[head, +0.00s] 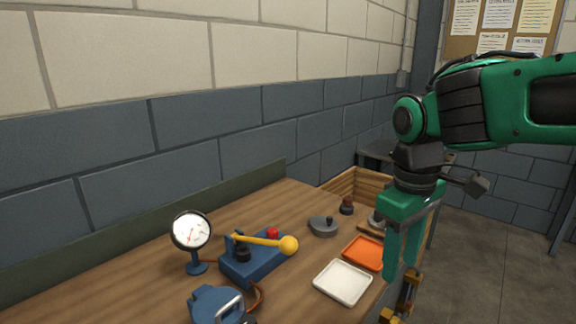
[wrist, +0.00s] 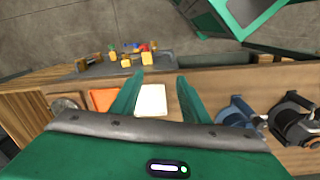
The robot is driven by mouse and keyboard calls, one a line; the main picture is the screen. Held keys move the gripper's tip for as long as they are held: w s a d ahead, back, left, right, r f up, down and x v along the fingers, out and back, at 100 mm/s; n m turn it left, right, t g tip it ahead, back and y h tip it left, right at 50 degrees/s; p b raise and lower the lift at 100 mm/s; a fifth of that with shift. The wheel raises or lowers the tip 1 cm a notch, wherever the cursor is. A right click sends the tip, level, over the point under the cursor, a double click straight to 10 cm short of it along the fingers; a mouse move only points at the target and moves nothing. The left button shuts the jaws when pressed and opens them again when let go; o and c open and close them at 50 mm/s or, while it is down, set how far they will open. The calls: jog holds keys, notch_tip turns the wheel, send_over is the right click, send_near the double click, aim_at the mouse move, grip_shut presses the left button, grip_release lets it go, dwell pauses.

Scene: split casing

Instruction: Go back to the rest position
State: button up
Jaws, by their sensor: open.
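My gripper (head: 402,262) hangs down from the green arm near the right edge of the wooden workbench, in front of the orange tray in the head view. Its two green fingers point down. In the wrist view my gripper (wrist: 160,88) shows its fingers spread apart with nothing held between them. A white tray (head: 343,282) and an orange tray (head: 364,252) lie on the bench beside it. The white tray (wrist: 151,100) shows in the gap between the fingers in the wrist view.
A dial gauge (head: 190,232), a blue lever device (head: 256,258) with a yellow arm and a blue part with a handle (head: 216,304) stand on the bench. A grey part (head: 323,226) lies further back. A wall runs behind; open floor (head: 480,260) lies to the right.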

jog(key=s+d+f+m, duration=0.4)
jog(key=s+d+m, duration=0.2)
jog(key=d, duration=0.4)
jog(key=s+d+f+m, duration=0.5)
jog(key=s+d+m, duration=0.2)
jog(key=d, duration=0.4)
jog(key=shift+s+y, duration=0.4)
jog(key=shift+s, duration=0.45)
jog(key=shift+w+f, duration=0.2)
jog(key=shift+w, duration=0.45)
